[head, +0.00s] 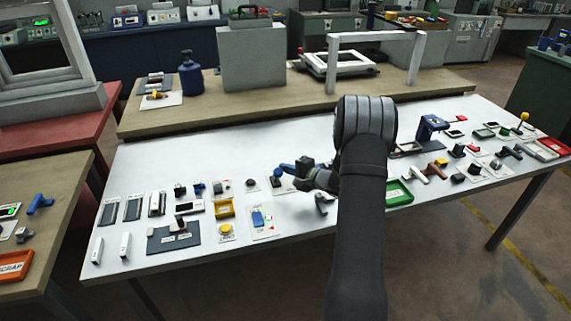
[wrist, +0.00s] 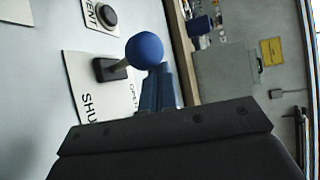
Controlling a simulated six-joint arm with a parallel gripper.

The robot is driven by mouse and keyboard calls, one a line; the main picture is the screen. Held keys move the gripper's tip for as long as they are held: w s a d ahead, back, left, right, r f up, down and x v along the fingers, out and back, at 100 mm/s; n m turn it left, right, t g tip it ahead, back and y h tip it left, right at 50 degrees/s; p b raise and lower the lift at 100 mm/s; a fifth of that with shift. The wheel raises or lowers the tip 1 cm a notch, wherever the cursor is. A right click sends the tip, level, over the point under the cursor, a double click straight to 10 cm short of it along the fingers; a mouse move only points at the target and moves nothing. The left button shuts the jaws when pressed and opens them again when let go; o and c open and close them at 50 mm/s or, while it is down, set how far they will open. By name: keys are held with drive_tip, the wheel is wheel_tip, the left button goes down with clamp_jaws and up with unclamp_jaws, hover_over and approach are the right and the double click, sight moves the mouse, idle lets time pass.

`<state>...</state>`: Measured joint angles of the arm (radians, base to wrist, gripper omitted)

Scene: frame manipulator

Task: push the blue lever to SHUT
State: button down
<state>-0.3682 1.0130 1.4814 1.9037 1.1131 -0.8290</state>
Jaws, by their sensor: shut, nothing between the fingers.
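The blue lever has a round blue knob (wrist: 144,50) on a short grey stem. The stem rises from a black base (wrist: 112,68) on a white plate (wrist: 85,80). The letters SHU show on the plate, and a second, smaller label is partly hidden. In the head view the blue knob (head: 277,172) stands on the white table, left of my gripper. My gripper (head: 288,167) is shut and empty. Its blue fingers (wrist: 160,88) show close beside the knob in the wrist view; I cannot tell whether they touch it.
A black button on a plate marked VENT (wrist: 106,15) is close by. A wooden bench (head: 290,103) runs behind.

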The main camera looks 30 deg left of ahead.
drive_tip(key=shift+s+d+f, duration=0.4)
drive_tip(key=shift+d+f, duration=0.05)
drive_tip(key=shift+s+f, duration=0.1)
drive_tip(key=shift+f, duration=0.05)
idle(0.3)
drive_tip(key=shift+d, duration=0.2)
drive_tip(key=r+v, duration=0.1)
drive_tip(key=v, duration=1.6)
drive_tip(key=shift+w, duration=0.2)
drive_tip(key=shift+a, duration=0.1)
drive_tip(key=x, duration=1.6)
drive_tip(key=shift+a+f, duration=0.15)
drive_tip(key=shift+f, duration=0.1)
drive_tip(key=shift+s, duration=0.1)
drive_tip(key=v, duration=1.4)
drive_tip(key=shift+d+r, duration=0.2)
drive_tip(key=shift+d, duration=0.1)
